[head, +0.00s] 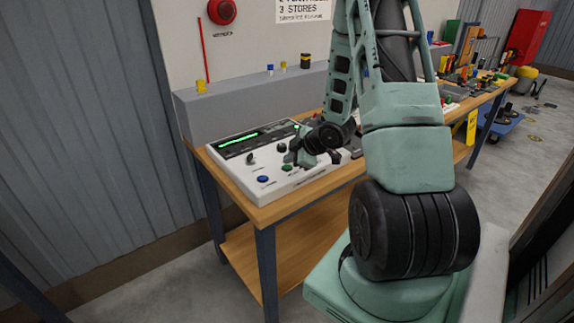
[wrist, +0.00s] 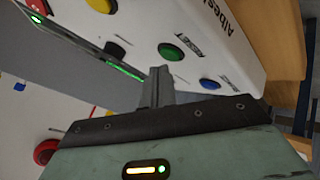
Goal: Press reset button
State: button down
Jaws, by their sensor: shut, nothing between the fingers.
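A white control panel (head: 235,175) with a lit green display lies on the near end of a wooden bench. Its front holds a blue button (head: 262,179) and a green button (head: 287,168); the button labels are too small to read, so I cannot tell which is reset. My gripper (head: 293,157) is over the panel's right part, near the green button. In the wrist view my closed, empty fingers (wrist: 157,72) show just below the green button (wrist: 170,52) in the picture, with the blue button (wrist: 209,84) to their right. Whether the fingertips touch the panel cannot be told.
A black knob (head: 250,160) sits on the panel. Behind it a grey ledge (head: 240,112) carries small yellow, blue and black items.

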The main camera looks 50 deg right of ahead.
aim_at(290, 168)
jog(key=shift+r, duration=0.25)
notch_tip(290, 168, up, 5)
jog(key=p, duration=0.4)
dwell(1.0)
jog(key=w+a+r+g, duration=0.1)
jog(key=w+a+r, duration=0.1)
jog(key=a, duration=0.4)
jog(key=w+a+r+g, duration=0.1)
jog(key=w+a, duration=0.1)
jog(key=a, duration=0.4)
jog(key=s+a+r+g+y, duration=0.1)
jog(key=s+a+r, duration=0.1)
jog(key=a, duration=0.6)
jog(key=s+a+r+g, duration=0.1)
jog(key=s+a+r, duration=0.1)
jog(key=a, duration=0.6)
jog(key=s+a+r+g, duration=0.2)
jog(key=s+a, duration=0.6)
jog(key=s, duration=0.3)
jog(key=s+a+r+g, duration=0.2)
jog(key=s+a+g, duration=0.1)
jog(key=s+a, duration=0.5)
jog(key=s, duration=0.2)
jog(key=shift+s+r+m+b, duration=0.25)
jog(key=shift+s+m+b, duration=0.1)
jog(key=shift+m+b, duration=0.05)
